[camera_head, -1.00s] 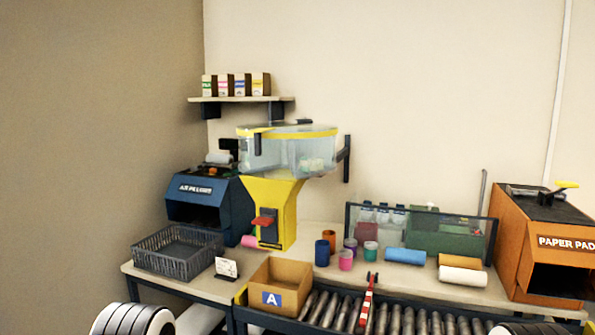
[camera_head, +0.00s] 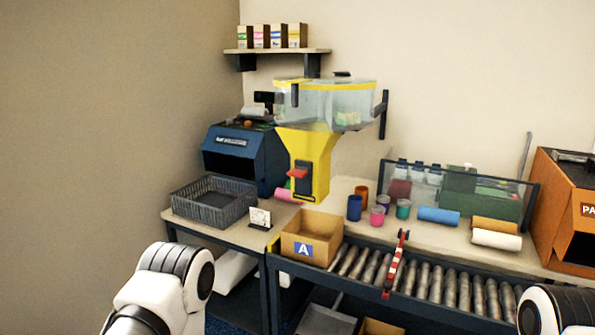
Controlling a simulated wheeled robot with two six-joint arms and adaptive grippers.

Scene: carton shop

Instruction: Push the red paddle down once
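The red paddle (camera_head: 298,174) sticks out from the front of the yellow dispenser body (camera_head: 324,158), below a clear hopper (camera_head: 345,103) with a yellow rim. An open cardboard box marked A (camera_head: 312,234) stands on the roller conveyor, below and in front of the paddle. Parts of my white arms show at the lower left and the lower right corner, well apart from the paddle. Neither of my grippers is in view.
A dark grey crate (camera_head: 213,203) and a small white card (camera_head: 260,219) stand left of the box. A blue machine (camera_head: 240,155) is behind the crate. Cups (camera_head: 378,216) and rolls (camera_head: 439,215) lie to the right.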

